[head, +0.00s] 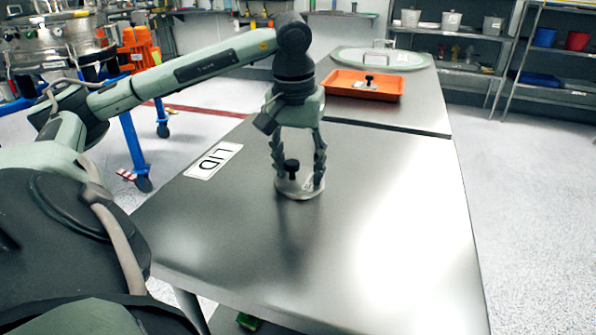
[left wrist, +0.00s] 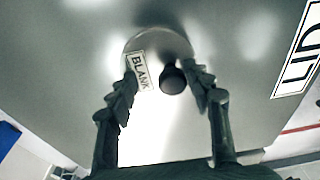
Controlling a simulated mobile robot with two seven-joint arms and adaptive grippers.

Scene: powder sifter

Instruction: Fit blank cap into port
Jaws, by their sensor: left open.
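The blank cap (head: 298,191) is a round metal disc with a black knob on top, lying flat on the steel table. It also shows in the left wrist view (left wrist: 180,45), with a white "BLANK" label beside its black knob. My left gripper (head: 299,174) points down over the cap, its open fingers on either side of the knob. In the left wrist view the fingertips (left wrist: 164,74) straddle the knob, with gaps on both sides. A round lid (head: 398,59) with a handle lies on the far table; I cannot tell where the port is. My right gripper is not in view.
An orange tray (head: 345,88) holding a small black-knobbed part (head: 369,81) stands at the back of the table. A "LID" label (head: 213,160) lies left of my gripper. The table's front and right are clear. A steel machine on a blue frame (head: 128,140) stands at left.

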